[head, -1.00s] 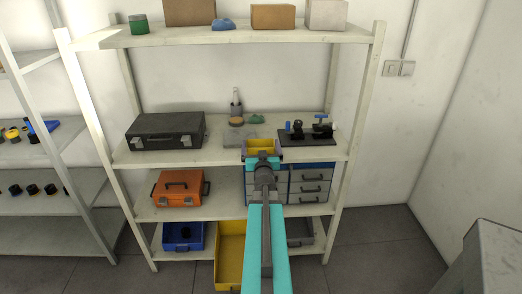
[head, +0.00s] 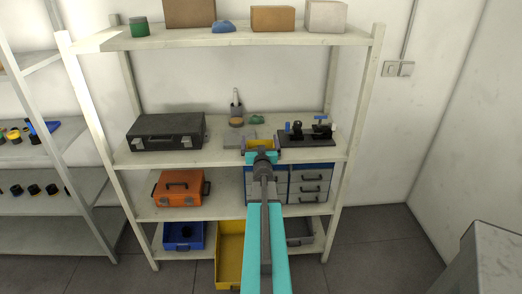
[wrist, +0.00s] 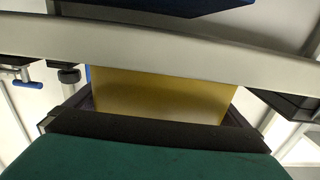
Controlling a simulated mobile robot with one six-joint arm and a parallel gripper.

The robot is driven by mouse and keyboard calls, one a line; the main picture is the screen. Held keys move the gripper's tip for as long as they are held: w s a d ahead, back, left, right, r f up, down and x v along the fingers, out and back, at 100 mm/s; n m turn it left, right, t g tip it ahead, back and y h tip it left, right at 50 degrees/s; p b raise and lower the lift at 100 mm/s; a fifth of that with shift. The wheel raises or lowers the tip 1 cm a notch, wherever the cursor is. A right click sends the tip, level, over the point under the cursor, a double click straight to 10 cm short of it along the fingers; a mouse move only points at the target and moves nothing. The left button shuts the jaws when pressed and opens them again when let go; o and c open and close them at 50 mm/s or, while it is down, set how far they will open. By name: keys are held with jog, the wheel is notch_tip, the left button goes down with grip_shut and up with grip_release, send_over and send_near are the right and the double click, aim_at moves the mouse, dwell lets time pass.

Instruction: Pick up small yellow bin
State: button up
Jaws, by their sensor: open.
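The small yellow bin (head: 261,142) is on the middle shelf, right of centre, largely hidden behind my gripper. My gripper (head: 262,149) is open in front of it, with one dark finger on each side of the yellow. In the wrist view the yellow bin wall (wrist: 165,95) fills the gap between the dark fingers. A grey shelf edge crosses the upper part of that view. I cannot tell whether the fingers touch the bin.
A black clamp fixture (head: 305,134) stands close on the right of the shelf (head: 215,150). A black case (head: 166,131) stands at the left. Blue-grey drawers (head: 310,183) and a large yellow bin (head: 229,250) are below.

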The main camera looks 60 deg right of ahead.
dwell(0.6)
jog(key=c, duration=0.7)
jog(key=shift+r, duration=0.15)
